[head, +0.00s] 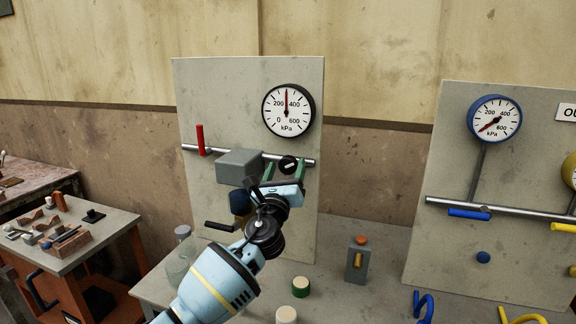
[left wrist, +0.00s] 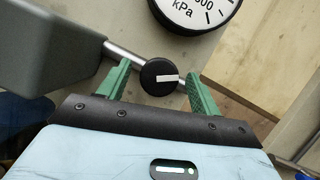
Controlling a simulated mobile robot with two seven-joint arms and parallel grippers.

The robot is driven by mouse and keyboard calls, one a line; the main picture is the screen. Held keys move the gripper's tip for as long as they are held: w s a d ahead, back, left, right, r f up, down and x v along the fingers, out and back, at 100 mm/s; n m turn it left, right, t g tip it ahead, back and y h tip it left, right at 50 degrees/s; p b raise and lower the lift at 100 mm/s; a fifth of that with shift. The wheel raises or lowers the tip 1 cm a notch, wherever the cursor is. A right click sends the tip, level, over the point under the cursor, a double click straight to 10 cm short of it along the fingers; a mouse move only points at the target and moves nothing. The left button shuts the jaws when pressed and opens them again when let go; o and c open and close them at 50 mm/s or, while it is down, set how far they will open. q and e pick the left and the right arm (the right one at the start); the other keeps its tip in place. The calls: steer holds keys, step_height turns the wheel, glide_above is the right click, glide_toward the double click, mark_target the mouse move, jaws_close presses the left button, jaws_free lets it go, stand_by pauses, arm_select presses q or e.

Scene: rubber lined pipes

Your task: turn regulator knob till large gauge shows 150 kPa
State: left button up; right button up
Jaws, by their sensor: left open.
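The large gauge (head: 288,110) has a black rim and sits high on the grey panel. Its red needle points straight up, midway between 200 and 400, near 300 kPa. The regulator knob (head: 288,164) is black with a white bar mark, on the pipe below the gauge. In the left wrist view the knob (left wrist: 162,77) shows its mark nearly level. My left gripper (head: 284,172) is open, with one green finger on each side of the knob. In the left wrist view there are gaps between the fingers and the knob. My right gripper is not in view.
A grey box (head: 240,164) sits on the pipe (head: 190,149) close left of my gripper. A red lever (head: 200,138) stands further left. A second panel at right carries a smaller blue gauge (head: 495,118). Bottles and a grey block (head: 357,262) stand on the table below.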

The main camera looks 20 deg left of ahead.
arm_select(q)
steer(key=shift+x, duration=1.1)
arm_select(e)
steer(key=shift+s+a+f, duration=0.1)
arm_select(q)
steer(key=shift+c, duration=0.4)
steer(key=c, duration=0.9)
steer(key=shift+n, duration=0.5)
